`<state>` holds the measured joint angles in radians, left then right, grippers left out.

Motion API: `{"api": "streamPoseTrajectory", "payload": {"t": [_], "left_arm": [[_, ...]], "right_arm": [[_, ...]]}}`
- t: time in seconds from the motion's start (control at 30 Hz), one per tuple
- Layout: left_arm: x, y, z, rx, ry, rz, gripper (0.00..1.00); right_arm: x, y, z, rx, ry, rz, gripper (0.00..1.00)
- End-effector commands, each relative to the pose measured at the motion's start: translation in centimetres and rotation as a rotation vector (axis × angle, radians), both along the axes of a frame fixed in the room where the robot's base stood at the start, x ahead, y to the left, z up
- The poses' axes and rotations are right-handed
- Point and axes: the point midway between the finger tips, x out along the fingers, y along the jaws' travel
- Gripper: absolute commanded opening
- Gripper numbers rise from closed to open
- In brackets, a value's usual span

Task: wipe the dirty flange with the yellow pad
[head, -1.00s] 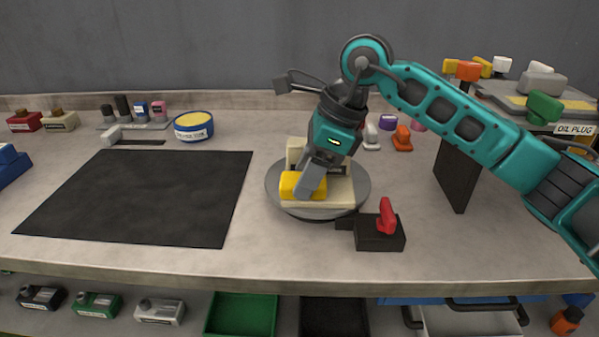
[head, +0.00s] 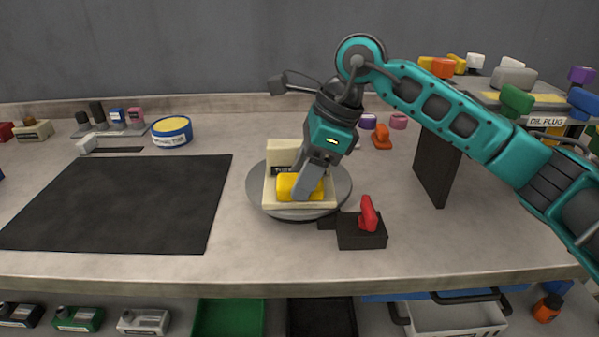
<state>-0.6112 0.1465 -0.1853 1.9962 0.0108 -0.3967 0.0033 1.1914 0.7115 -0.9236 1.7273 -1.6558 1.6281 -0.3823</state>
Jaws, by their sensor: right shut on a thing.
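The yellow pad (head: 289,187) is held in my right gripper (head: 304,190), which is shut on it and points down. The pad is at the cream L-shaped block (head: 328,200), over its lower plate and in front of its upright wall; whether they touch I cannot tell. The block stands on the round grey turntable (head: 342,185). This block seems to be the flange part; its dirt is not visible, partly hidden by the gripper and pad. My left gripper is not in view.
A black block with a red lever (head: 368,215) sits at the turntable's front right. A black mat (head: 120,203) lies left. A blue and yellow tin (head: 172,132) stands behind the mat. A dark upright panel (head: 436,167) and a rack of coloured plugs are at right.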

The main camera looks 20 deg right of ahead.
Motion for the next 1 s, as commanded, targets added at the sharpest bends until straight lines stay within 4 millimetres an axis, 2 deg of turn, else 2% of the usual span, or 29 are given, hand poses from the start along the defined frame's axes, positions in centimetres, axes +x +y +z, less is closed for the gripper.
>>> {"api": "streamPoseTrajectory", "payload": {"t": [0.17,0.8,1.0], "left_arm": [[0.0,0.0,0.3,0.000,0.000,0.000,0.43],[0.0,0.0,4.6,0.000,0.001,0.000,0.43],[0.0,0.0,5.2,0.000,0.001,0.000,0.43]], "right_arm": [[0.0,0.0,0.2,-0.004,0.004,-0.001,0.28],[0.0,0.1,6.8,0.001,-0.001,0.000,0.28],[0.0,0.1,7.7,0.001,0.000,0.000,0.28]]}}
